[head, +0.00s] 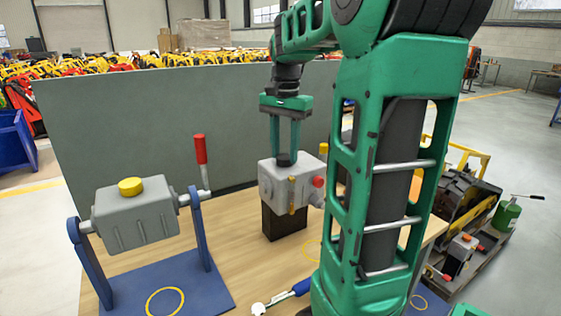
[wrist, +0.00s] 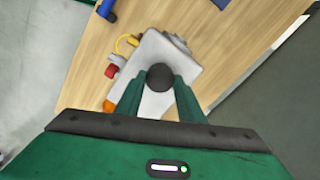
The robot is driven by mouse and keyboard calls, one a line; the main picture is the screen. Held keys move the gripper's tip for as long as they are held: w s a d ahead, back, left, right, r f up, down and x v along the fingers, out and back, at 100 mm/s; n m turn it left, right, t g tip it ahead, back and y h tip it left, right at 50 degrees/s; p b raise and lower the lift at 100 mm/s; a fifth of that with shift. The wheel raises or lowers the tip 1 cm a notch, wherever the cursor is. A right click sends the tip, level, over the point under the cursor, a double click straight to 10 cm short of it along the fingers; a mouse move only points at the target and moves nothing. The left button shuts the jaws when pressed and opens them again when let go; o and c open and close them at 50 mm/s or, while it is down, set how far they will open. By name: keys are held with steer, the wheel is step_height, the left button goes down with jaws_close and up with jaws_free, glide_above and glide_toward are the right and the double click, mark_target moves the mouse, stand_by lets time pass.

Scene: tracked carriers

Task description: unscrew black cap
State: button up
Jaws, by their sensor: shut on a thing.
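The black cap (head: 286,159) sits on top of a light grey box-shaped unit (head: 274,186), which stands on a dark block on the wooden table. My gripper (head: 285,150) reaches straight down from above and is shut on the cap. In the wrist view the round black cap (wrist: 160,77) lies between the two green fingers, over the pale top of the unit (wrist: 155,50). I cannot tell whether the cap is still seated or slightly raised.
A grey tank with a yellow cap (head: 131,187) hangs between blue supports at left, with a red-handled lever (head: 201,150). The unit carries a red knob (head: 318,182) and a yellow handle (head: 292,195). A grey-green panel (head: 150,120) stands behind. A blue-handled tool (head: 299,287) lies in front.

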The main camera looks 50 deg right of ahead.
steer(key=n, duration=0.4)
steer(key=shift+n, duration=0.3)
steer(key=shift+n, duration=0.9)
steer(key=n, duration=0.7)
steer(key=shift+n, duration=0.3)
